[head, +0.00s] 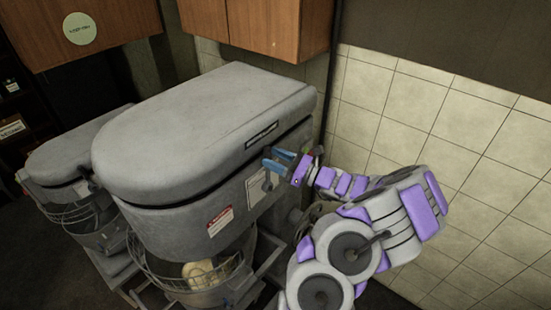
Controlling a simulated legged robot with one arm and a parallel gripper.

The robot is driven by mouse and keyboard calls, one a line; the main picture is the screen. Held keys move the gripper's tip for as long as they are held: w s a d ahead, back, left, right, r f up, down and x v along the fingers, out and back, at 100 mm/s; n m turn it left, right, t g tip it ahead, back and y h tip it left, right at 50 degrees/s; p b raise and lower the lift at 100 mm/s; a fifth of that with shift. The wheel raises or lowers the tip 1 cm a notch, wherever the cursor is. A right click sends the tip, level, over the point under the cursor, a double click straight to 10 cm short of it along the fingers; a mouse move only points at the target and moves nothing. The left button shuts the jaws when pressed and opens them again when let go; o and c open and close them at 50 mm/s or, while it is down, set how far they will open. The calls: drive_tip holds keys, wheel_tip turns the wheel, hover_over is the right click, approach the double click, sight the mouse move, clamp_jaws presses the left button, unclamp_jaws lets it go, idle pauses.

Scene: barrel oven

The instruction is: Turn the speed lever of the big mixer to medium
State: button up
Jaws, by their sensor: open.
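The big mixer (200,130) is a large grey machine with a rounded top, in the middle of the head view. A dark slot with a light strip (262,135) shows high on its right side, with a pale label plate (258,187) below. I cannot make out the speed lever clearly; it may be hidden by my gripper. My gripper (273,162), with blue fingers, is open at the mixer's right side, close to the slot and the plate. I cannot tell whether it touches the mixer.
A smaller grey mixer (75,150) stands to the left. A wire guard (190,282) and a bowl with pale dough (203,273) are under the big mixer's head. Wooden cabinets (260,25) hang behind. A tiled wall (450,130) bounds the right side.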

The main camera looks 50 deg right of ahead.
drive_tip(key=shift+s, duration=0.1)
drive_tip(key=v, duration=1.7)
drive_tip(key=shift+d, duration=0.25)
drive_tip(key=shift+f, duration=0.15)
